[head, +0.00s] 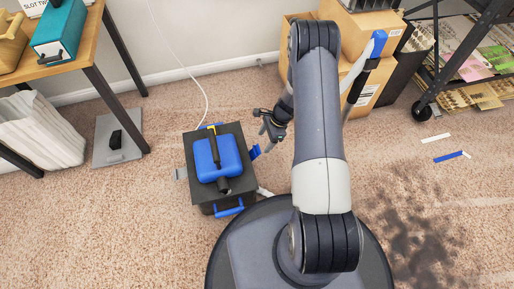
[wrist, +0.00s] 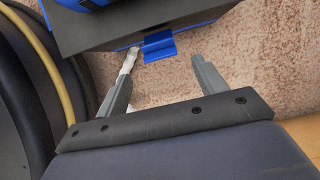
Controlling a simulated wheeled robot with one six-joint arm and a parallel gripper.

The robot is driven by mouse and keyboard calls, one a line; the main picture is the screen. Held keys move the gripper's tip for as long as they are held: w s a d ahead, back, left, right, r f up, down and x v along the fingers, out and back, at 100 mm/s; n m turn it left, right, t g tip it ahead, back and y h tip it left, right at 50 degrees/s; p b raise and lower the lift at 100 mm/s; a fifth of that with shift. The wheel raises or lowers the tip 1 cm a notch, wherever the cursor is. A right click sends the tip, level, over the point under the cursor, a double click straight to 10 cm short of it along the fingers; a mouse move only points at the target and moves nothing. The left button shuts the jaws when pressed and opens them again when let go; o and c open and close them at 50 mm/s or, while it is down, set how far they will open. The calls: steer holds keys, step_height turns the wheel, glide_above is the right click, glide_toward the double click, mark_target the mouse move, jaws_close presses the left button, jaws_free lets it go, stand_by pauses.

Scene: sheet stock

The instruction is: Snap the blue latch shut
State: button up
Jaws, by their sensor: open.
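A black box (head: 240,140) with a blue moulded piece and a black handle on top stands on the carpet in the head view. A blue latch (head: 255,151) juts out from its right side. In the wrist view this latch (wrist: 158,46) hangs off the edge of the black box (wrist: 145,22), apart from the box wall at its outer end. My gripper (head: 272,127) is beside the box's right side, near the latch. In the wrist view my gripper (wrist: 160,68) is open and empty, with the latch just beyond and between its fingertips.
Another blue latch (head: 229,207) shows on the box's near side and a grey flap (head: 180,173) on its left. A whitish piece (wrist: 131,58) lies close to my left finger. Cardboard boxes (head: 358,55) stand behind my arm.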

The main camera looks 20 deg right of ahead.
mark_target(259, 148)
steer(key=b+x, duration=0.2)
steer(key=x, duration=0.5)
steer(key=shift+a+f, duration=0.1)
steer(key=shift+c, duration=0.5)
